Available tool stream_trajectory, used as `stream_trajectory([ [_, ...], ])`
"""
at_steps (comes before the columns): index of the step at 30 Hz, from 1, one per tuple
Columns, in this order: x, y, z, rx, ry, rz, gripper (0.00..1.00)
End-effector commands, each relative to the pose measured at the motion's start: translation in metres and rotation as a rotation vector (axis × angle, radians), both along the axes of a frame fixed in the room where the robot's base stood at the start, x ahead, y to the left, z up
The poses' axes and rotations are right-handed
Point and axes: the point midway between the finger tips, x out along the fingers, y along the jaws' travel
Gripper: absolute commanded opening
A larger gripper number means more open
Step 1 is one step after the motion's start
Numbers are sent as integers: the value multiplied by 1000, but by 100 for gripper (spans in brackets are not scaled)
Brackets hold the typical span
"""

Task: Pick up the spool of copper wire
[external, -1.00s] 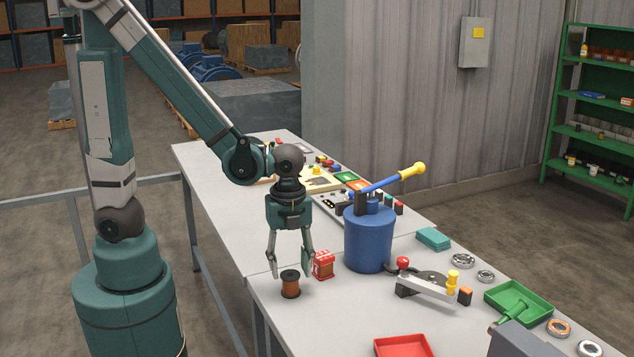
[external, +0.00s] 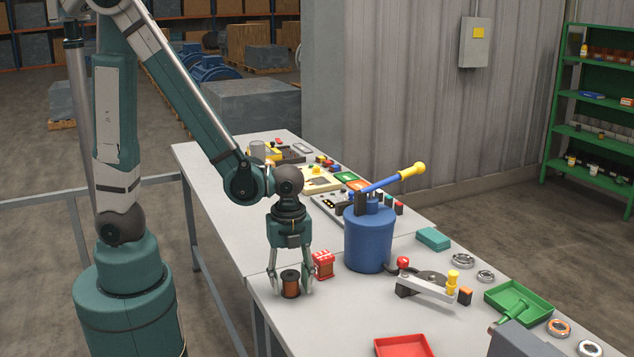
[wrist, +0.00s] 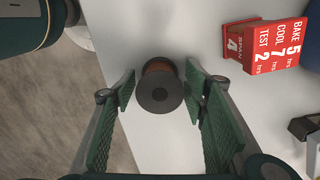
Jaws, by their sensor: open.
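The spool of copper wire (external: 290,284) stands upright on the grey bench near its left edge, with dark end flanges and copper winding between them. It also shows in the wrist view (wrist: 160,89), seen from above, between the two finger pads. My gripper (external: 291,287) is open and lowered around the spool, with one finger on each side. In the wrist view there is a gap between each pad and the spool. The spool is not held.
A blue cylinder with a lever (external: 368,240) is farther right. A red tray (external: 403,346) lies near the front. The bench's left edge is close to the spool.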

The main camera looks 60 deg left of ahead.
Motion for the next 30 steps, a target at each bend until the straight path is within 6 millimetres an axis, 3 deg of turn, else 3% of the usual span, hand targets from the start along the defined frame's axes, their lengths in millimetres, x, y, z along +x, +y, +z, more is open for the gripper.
stream_trajectory([
  [14, 0, 0, 0, 0, 0, 0, 44],
  [21, 0, 0, 0, 0, 0, 0, 17],
  [30, 0, 0, 1, 0, 0, 0, 17],
])
